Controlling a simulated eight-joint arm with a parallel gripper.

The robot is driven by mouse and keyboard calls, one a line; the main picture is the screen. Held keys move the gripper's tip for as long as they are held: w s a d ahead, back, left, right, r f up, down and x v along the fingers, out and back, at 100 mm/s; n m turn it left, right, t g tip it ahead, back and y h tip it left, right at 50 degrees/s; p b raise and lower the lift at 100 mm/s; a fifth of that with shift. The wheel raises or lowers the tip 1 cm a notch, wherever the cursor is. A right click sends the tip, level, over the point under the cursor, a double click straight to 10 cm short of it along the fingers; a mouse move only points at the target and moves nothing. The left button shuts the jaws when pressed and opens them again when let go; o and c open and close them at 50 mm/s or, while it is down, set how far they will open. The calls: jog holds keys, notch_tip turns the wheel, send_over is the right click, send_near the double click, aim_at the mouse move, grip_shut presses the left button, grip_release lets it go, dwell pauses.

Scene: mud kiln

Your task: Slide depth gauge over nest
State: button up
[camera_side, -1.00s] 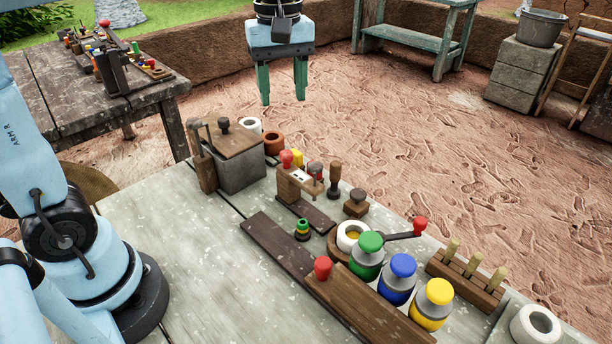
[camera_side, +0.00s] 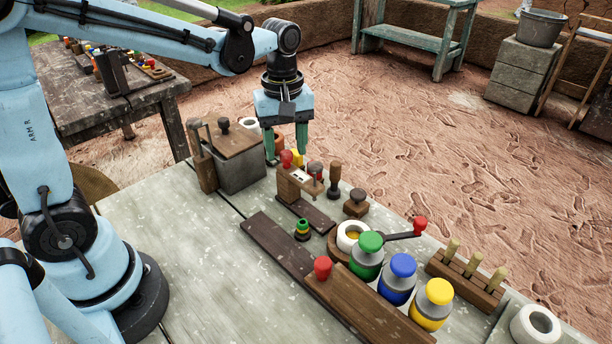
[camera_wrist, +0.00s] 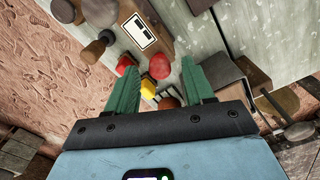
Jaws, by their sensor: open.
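What looks like the depth gauge is a wooden block (camera_side: 300,179) with a white marked panel and a red knob (camera_side: 287,157), standing on a short dark base. In the wrist view, its panel (camera_wrist: 139,31) and red knob (camera_wrist: 159,66) show. A small green, yellow and black ring stack (camera_side: 302,230), possibly the nest, stands on the table in front of the block. My gripper (camera_side: 286,154) is open, pointing down, over the far side of the block. In the wrist view the red knob appears between the fingertips (camera_wrist: 161,64); whether they are level with it is unclear.
A grey box with a wooden lid (camera_side: 240,165) stands left of the gripper. A yellow piece (camera_side: 297,157) and an orange-brown pot (camera_side: 277,137) are close by. Green, blue and yellow-capped jars (camera_side: 402,275) stand at the right. The table's left front is clear.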

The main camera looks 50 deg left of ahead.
jog(key=shift+f, duration=0.3)
jog(key=shift+c, duration=0.4)
grip_shut()
